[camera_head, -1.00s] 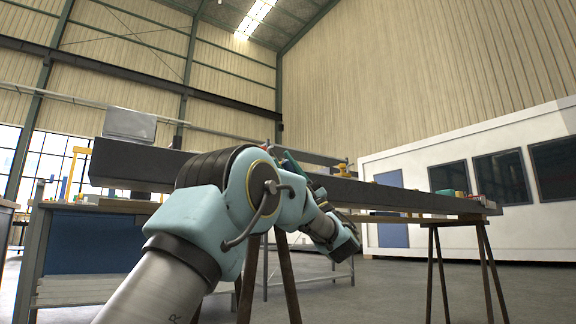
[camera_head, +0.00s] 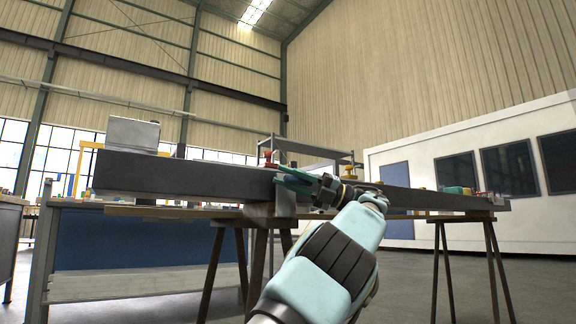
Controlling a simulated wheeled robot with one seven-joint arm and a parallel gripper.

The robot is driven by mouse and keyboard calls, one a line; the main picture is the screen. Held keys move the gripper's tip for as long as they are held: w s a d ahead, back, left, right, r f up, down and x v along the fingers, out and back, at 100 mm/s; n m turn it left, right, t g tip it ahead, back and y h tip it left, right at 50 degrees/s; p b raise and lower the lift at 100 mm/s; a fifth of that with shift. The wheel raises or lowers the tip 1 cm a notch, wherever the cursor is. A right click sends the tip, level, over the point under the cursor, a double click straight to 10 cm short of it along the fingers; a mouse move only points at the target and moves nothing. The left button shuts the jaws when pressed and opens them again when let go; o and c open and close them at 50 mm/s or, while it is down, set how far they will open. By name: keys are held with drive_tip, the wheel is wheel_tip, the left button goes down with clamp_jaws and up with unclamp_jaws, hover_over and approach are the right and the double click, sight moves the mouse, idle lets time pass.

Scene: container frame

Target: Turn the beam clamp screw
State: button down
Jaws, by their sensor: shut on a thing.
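A long dark grey beam (camera_head: 180,178) lies across trestles and spans most of the view. A small beam clamp (camera_head: 284,203), seen as a grey block, sits at the beam's near face around the middle. My gripper (camera_head: 283,178), with dark green fingers, reaches this clamp from the right. Its fingers are close together at the clamp and look shut on its screw. The screw itself is hidden behind the fingers, so its turn angle does not show.
A red-topped fitting (camera_head: 268,159) stands on the beam just left of my gripper. A grey box (camera_head: 132,134) sits on the beam's left part. Small coloured items (camera_head: 458,191) lie near the right end. A blue-fronted workbench (camera_head: 130,242) stands at left; a trestle (camera_head: 438,262) stands at right.

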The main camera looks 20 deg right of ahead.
drive_tip(key=n+h+p, duration=0.1)
drive_tip(key=p, duration=0.2)
drive_tip(key=shift+r+g+p, duration=0.15)
drive_tip(key=shift+g+p, duration=0.15)
drive_tip(key=shift+p, duration=0.05)
drive_tip(key=shift+a, duration=0.1)
drive_tip(key=c, duration=0.9)
unclamp_jaws()
drive_tip(key=shift+w+f, duration=0.1)
drive_tip(key=shift+f, duration=0.1)
drive_tip(key=shift+o, duration=1)
drive_tip(key=shift+f+h, duration=0.1)
drive_tip(key=shift+h, duration=0.2)
